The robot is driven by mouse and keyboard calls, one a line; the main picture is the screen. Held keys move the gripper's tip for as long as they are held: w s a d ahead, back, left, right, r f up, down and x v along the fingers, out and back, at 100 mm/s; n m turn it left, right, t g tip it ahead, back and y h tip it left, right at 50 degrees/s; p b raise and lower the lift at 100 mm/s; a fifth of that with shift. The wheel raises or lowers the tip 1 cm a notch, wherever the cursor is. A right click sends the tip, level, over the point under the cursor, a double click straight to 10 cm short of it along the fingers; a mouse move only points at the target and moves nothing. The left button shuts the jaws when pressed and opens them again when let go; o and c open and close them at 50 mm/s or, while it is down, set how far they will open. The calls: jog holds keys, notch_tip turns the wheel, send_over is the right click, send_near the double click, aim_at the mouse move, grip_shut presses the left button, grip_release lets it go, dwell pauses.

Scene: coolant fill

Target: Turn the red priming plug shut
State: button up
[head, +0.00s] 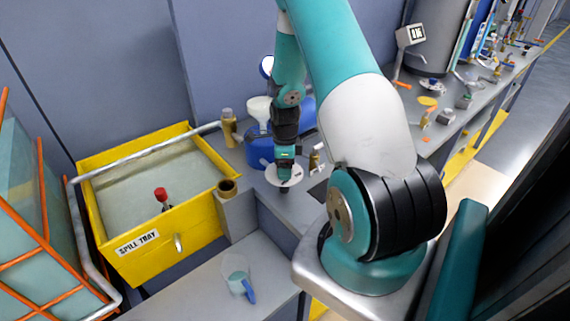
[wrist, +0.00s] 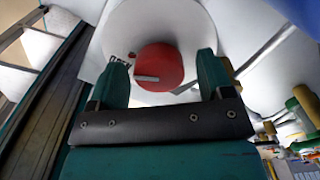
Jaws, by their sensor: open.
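The red priming plug (wrist: 168,60) shows in the wrist view as a round red piece with a short grey bar across its lower left. It sits in front of a round white disc (wrist: 125,30). My gripper (wrist: 162,70) is open, with one teal finger at each side of the plug in the picture. I see no clear contact between finger and plug. In the head view my gripper (head: 284,187) points down at the white disc (head: 271,179) on the grey bench. The plug is not visible there.
A yellow spill tray (head: 205,228) with a red-topped item (head: 161,194) stands left. A blue container with a white funnel (head: 258,110) stands behind my gripper, a small brass-coloured bottle (head: 229,128) left of it. Small fittings crowd the right bench.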

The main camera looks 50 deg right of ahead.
jog(key=c, duration=0.9)
jog(key=shift+c, duration=0.2)
jog(key=shift+n, duration=0.4)
jog(key=n+b, duration=0.1)
jog(key=n, duration=0.2)
jog(key=shift+w+n, duration=0.1)
jog(key=shift+n, duration=0.2)
jog(key=n+b, duration=0.1)
jog(key=n, duration=0.4)
jog(key=shift+d, duration=0.1)
jog(key=n, duration=0.4)
jog(key=shift+w, duration=0.1)
jog(key=n+b, duration=0.1)
jog(key=n, duration=0.2)
jog(key=shift+n, duration=0.4)
jog(key=n, duration=0.6)
jog(key=shift+r+n, duration=0.1)
jog(key=shift+n, duration=0.3)
